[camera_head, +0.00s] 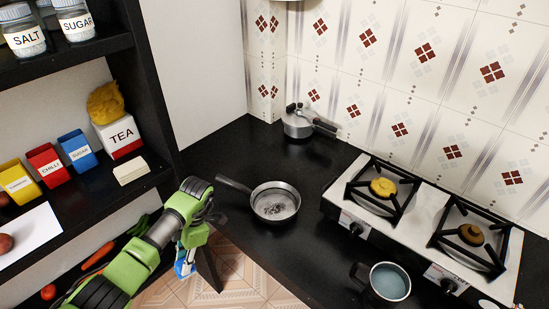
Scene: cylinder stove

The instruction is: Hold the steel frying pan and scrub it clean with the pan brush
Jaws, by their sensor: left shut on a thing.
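The steel frying pan (275,188) sits upright on the black counter, with its dark handle pointing left towards the counter's edge. Its inside shows dark grimy patches. My left gripper (186,266) is left of the pan, beyond the counter's front edge and pointing down. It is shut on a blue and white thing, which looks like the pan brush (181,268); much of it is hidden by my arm. The brush is apart from the pan. My right gripper is not in view.
A pressure cooker (298,124) stands at the back corner. A two-burner stove (408,218) is right of the pan, with a pot of bluish liquid (387,283) in front. Shelves (92,205) with jars and boxes stand at left. Counter around the pan is clear.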

